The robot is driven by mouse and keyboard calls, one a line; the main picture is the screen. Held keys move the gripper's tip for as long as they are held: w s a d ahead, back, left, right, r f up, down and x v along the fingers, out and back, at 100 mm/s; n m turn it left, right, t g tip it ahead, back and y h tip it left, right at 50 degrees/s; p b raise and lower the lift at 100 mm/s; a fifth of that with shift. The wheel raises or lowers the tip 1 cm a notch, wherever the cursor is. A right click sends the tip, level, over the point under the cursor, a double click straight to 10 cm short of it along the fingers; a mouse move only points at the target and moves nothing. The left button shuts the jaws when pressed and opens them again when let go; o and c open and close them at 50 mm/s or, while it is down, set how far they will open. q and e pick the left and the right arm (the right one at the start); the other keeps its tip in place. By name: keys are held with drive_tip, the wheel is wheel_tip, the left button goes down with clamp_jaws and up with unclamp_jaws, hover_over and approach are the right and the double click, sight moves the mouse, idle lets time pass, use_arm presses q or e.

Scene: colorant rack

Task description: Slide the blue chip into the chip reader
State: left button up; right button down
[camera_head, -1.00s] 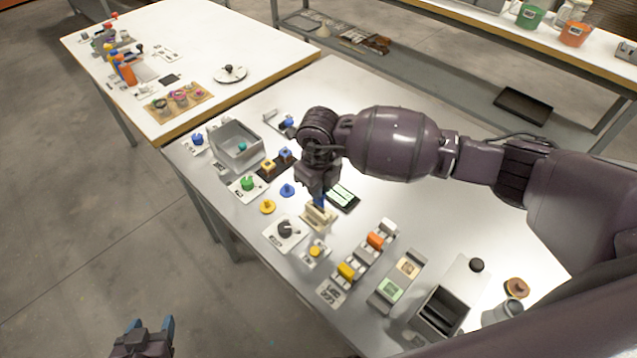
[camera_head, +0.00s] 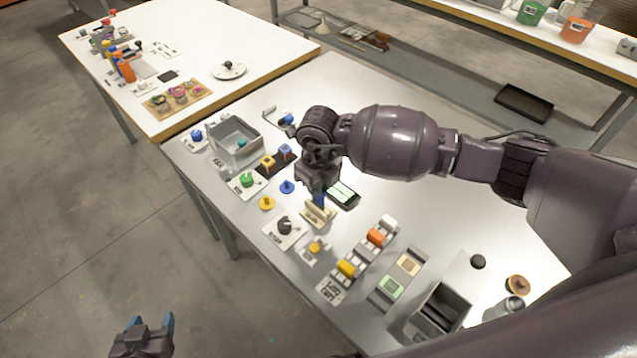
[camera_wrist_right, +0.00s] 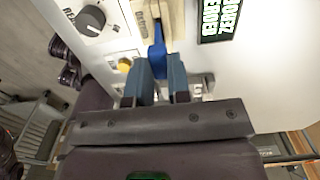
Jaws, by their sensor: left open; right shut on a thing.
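The chip reader (camera_head: 316,214) is a beige block on the metal table, below my right gripper. It also shows in the right wrist view (camera_wrist_right: 172,16). My right gripper (camera_head: 321,192) is shut on the blue chip (camera_wrist_right: 157,52), which points down toward the reader. In the right wrist view the chip's far end meets or overlaps the slot area of the reader; how deep it sits I cannot tell. The fingers (camera_wrist_right: 162,72) hide the chip's near end. My left gripper (camera_head: 150,324) is open and empty, off the table at the bottom left.
A dark display (camera_head: 343,195) with lit green text lies beside the reader. A panel with a dark knob (camera_head: 285,226) and a yellow button (camera_head: 314,248) are close by. A blue disc (camera_head: 287,187) and a yellow disc (camera_head: 266,203) lie to the left.

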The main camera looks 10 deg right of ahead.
drive_tip(key=shift+f, duration=0.4)
drive_tip(key=shift+f+b, duration=0.75)
drive_tip(key=shift+f, duration=0.1)
drive_tip(key=shift+f+b, duration=0.35)
drive_tip(key=shift+f, duration=0.25)
drive_tip(key=c, duration=1)
unclamp_jaws()
drive_tip(key=shift+r, duration=0.1)
wheel_tip(320, 180, up, 10)
drive_tip(key=shift+f, duration=0.25)
drive_tip(key=shift+r, duration=0.6)
